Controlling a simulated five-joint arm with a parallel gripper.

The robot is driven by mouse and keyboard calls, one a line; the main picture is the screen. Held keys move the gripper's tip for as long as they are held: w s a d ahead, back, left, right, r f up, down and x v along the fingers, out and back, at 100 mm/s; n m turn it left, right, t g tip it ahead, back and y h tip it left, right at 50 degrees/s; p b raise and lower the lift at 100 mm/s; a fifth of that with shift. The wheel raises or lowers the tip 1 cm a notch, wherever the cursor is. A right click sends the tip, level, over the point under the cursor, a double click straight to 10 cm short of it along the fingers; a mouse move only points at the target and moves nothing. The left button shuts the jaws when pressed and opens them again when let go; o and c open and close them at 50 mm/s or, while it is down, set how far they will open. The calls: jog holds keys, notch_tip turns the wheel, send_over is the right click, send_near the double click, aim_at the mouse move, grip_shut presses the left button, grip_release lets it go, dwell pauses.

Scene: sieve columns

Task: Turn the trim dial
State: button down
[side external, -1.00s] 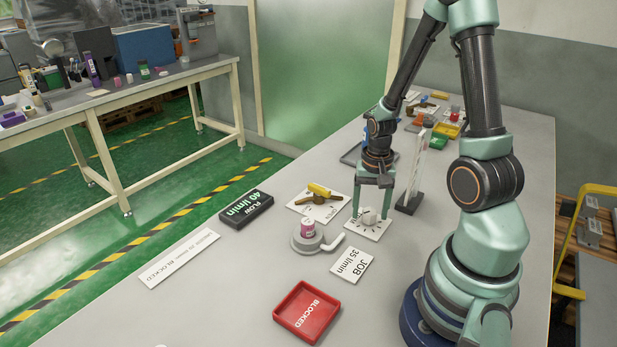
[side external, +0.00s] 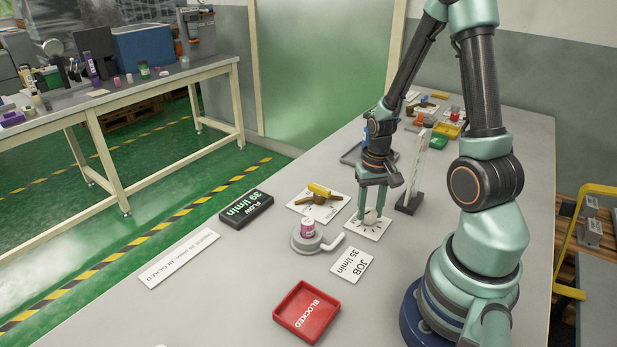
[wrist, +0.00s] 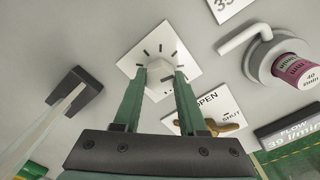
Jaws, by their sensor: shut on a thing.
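The trim dial is a pale knob (wrist: 160,70) on a white plate with black tick marks (wrist: 181,53). In the side view the knob (side external: 371,217) sits on its plate (side external: 362,232) near the middle of the bench. My gripper (side external: 371,213) points straight down over the plate. Its two green fingers are shut on the knob, and the wrist view shows the fingertips (wrist: 161,75) on either side of it. The fingers hide part of the knob. The black flow display (side external: 246,208) reads 39 l/min. The job card (side external: 352,263) reads 35 l/min.
A yellow-handled valve on an OPEN/SHUT plate (side external: 318,204) lies just left of the dial. A grey holder (side external: 306,243) carries a pink sieve column (side external: 307,228). A clear upright panel (side external: 415,172) stands close at the right. A red BLOCKED tray (side external: 307,312) is at the front.

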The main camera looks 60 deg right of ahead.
aim_at(370, 211)
jog(key=n, duration=0.7)
dwell(0.6)
jog(key=shift+c, duration=2.3)
grip_release()
jog(key=shift+r, duration=0.1)
notch_tip(370, 211, up, 12)
jog(key=w+a+r+n+t, duration=0.1)
jog(key=w+a+r+t, duration=0.1)
jog(key=a+r, duration=0.3)
jog(key=w+a+r+t, duration=0.2)
jog(key=a+r, duration=0.3)
jog(key=a, duration=0.6)
jog(key=shift+a+r+n+t, duration=0.3)
jog(key=shift+r+n+t, duration=0.1)
jog(key=shift+t, duration=0.4)
